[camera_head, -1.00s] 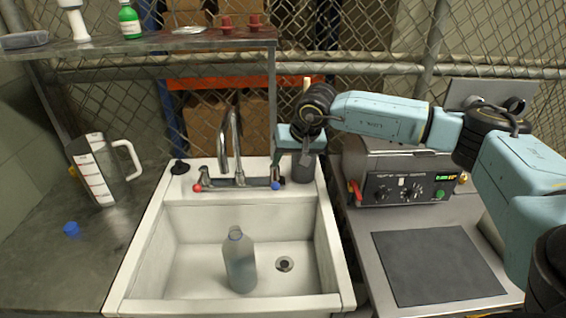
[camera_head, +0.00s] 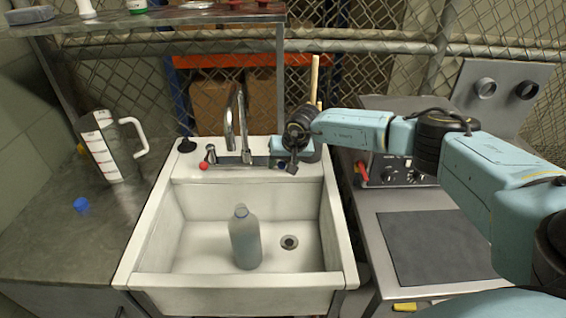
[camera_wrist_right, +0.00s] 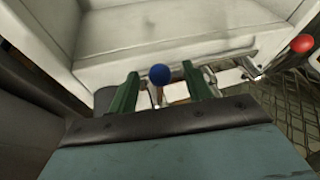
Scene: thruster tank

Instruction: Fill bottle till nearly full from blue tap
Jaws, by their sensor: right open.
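The translucent grey-blue bottle (camera_head: 245,240) stands upright in the white sink (camera_head: 190,282), left of the drain. Its fill level cannot be made out. The chrome faucet (camera_head: 231,125) rises at the sink's back, with a red tap knob (camera_head: 203,165) on its left. The blue tap knob (camera_wrist_right: 160,74) shows between the two green fingers of my right gripper (camera_head: 290,163) in the right wrist view. That gripper is open, at the right end of the faucet, and largely covers the blue knob in the head view. Contact cannot be told. My left gripper is not in view.
A measuring jug (camera_head: 107,150) and a small blue cap (camera_head: 81,204) are on the left counter. A black stopper (camera_head: 186,145) sits on the sink's back left corner. A metal appliance and a dark mat (camera_head: 440,245) are on the right. A shelf (camera_head: 200,16) hangs above.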

